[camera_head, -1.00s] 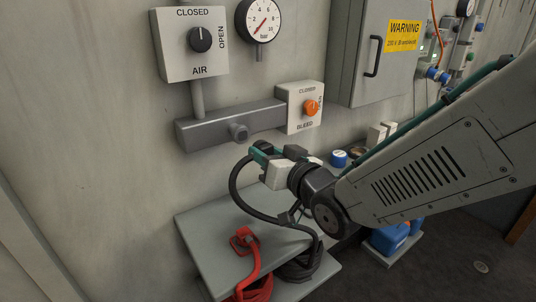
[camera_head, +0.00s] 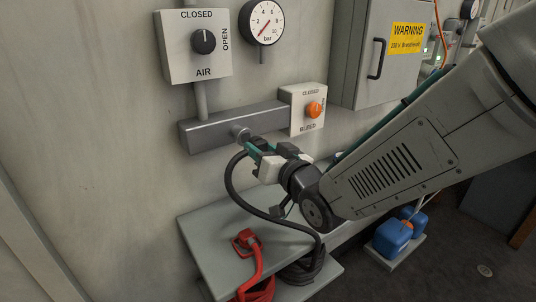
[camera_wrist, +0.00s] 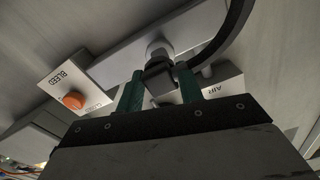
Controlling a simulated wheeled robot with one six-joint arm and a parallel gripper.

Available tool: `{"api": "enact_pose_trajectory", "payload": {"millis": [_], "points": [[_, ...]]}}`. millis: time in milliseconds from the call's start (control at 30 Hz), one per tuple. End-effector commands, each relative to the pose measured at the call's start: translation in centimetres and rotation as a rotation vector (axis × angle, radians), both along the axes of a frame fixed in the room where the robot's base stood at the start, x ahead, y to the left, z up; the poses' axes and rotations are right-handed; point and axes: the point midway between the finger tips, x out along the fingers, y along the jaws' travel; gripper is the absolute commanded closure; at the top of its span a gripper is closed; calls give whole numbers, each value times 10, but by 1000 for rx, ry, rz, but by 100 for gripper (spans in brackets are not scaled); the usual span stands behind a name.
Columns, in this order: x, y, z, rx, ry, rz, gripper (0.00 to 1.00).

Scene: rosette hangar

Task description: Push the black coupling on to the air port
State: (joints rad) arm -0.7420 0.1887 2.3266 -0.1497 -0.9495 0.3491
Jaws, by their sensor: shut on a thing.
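The air port (camera_head: 239,131) is a grey stub on the front of the grey manifold (camera_head: 208,133) on the wall. My gripper (camera_head: 256,150), with green fingers, is at the port, just below and right of it. In the wrist view my gripper (camera_wrist: 158,86) is shut on the black coupling (camera_wrist: 158,72), one finger on each side. The coupling's far end is right at the port (camera_wrist: 158,48); whether it is seated or only touching cannot be told. The black hose (camera_head: 233,181) loops from the coupling down to the shelf.
The AIR valve (camera_head: 204,41) points up at CLOSED, with a pressure gauge (camera_head: 263,20) beside it. The orange BLEED knob (camera_head: 314,110) is close to the right of the port. A grey shelf (camera_head: 209,252) below holds a red connector (camera_head: 245,240). A grey cabinet (camera_head: 367,22) stands right.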

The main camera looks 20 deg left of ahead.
Motion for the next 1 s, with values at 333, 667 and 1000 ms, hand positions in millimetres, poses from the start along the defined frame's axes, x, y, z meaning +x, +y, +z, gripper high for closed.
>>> {"api": "enact_pose_trajectory", "payload": {"millis": [333, 667, 1000], "points": [[14, 16, 0, -1, 1, -1, 83], [15, 18, 0, -1, 1, 0, 83], [15, 18, 0, -1, 1, 0, 83]]}}
